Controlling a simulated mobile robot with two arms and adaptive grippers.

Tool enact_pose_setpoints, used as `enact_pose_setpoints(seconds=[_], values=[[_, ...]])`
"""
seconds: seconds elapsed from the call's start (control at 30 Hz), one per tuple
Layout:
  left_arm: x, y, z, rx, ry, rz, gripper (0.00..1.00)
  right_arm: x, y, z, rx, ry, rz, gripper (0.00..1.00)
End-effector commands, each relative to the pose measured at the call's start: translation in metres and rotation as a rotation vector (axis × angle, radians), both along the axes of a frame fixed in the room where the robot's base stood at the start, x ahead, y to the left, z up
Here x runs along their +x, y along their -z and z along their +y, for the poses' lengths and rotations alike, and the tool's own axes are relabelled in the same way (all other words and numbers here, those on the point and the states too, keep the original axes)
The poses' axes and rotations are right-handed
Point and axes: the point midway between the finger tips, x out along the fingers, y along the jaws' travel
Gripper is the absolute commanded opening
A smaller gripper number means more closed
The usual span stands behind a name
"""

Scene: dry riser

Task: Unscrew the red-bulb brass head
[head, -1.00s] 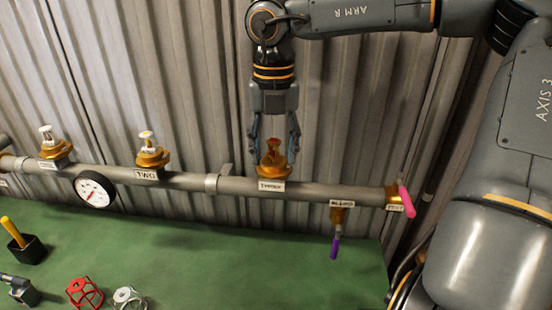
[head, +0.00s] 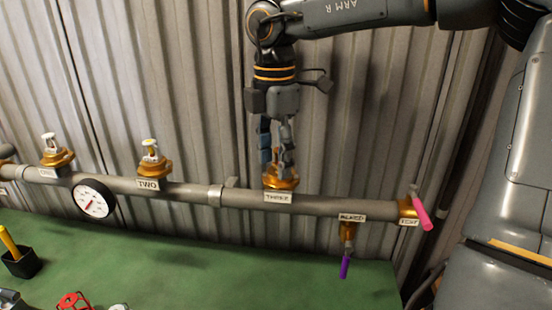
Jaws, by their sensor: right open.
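The brass head (head: 281,184) sits on the pipe above the label THREE. My right gripper (head: 276,160) comes down from above with its fingers on either side of the head's upper part. The fingers look open and now cover most of that upper part, so its red bulb is hidden. I cannot tell whether the fingers touch it. My left gripper is not in view.
Brass heads with pale tops stand at ONE (head: 57,156) and TWO (head: 154,166). A gauge (head: 94,199) hangs on the pipe (head: 320,203). A purple lever (head: 344,267) and a pink lever (head: 421,213) are at right. A red cage (head: 75,301) lies on the green bench (head: 190,255).

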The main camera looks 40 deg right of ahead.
Motion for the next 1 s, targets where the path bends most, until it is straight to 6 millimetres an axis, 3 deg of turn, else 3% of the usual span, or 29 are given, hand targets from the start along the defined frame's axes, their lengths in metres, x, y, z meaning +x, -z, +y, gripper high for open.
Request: enact_pose_setpoints(seconds=[0.2,0.4,0.47,0.6,0.83,1.0], values=[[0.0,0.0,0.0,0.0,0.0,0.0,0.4,0.0,0.0,0.0,0.0,0.007,0.0,0.49],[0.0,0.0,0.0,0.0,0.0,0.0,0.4,0.0,0.0,0.0,0.0,0.005,0.0,0.08],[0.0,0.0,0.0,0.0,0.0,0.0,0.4,0.0,0.0,0.0,0.0,0.005,0.0,0.0],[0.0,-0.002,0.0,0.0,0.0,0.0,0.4,-0.001,0.0,0.0,0.001,-0.038,0.001,0.0],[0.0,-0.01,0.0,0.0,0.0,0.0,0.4,-0.005,-0.002,0.0,0.002,-0.377,0.0,0.0],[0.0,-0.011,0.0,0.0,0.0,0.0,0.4,-0.006,-0.001,0.0,0.001,-0.498,0.0,0.0]])
